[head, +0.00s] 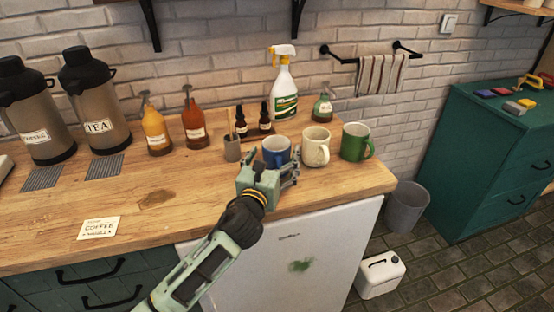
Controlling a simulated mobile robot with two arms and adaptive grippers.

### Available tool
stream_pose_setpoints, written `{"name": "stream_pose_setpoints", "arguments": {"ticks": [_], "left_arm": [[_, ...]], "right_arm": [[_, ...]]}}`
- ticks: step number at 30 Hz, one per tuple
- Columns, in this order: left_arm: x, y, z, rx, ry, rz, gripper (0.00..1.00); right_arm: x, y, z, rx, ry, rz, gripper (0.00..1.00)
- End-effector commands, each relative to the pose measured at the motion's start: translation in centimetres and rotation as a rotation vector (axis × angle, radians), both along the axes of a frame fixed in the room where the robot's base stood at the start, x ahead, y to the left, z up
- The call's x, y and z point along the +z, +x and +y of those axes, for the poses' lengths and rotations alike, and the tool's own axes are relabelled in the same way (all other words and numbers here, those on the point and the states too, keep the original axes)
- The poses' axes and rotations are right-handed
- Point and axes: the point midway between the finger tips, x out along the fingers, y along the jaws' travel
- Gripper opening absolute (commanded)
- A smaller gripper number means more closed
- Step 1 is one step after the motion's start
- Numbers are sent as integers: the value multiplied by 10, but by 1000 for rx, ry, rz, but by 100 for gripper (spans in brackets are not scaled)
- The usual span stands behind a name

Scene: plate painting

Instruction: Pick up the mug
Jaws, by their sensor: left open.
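Three mugs stand upright in a row near the right end of the wooden counter: a blue mug (275,149), a cream mug (314,146) and a green mug (353,142). My left gripper (291,172) is open in front of the blue and cream mugs. Its fingers point to the right, and its body covers the lower part of the blue mug. I cannot tell whether the fingers touch a mug. My right gripper is not in view.
Orange and red pump bottles (193,125) and two flasks (92,110) stand left. The front-left counter (160,225) is mostly clear.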

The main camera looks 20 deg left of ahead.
Motion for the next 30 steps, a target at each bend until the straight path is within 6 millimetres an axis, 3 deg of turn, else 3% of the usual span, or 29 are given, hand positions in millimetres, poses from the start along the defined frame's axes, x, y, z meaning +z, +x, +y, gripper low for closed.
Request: {"name": "stream_pose_setpoints", "arguments": {"ticks": [5,13,30], "left_arm": [[0,19,1,0,0,0,83],[0,21,1,-1,0,-1,83],[0,21,1,0,1,0,33]], "right_arm": [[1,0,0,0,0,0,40],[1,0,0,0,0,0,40],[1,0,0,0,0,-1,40]]}}
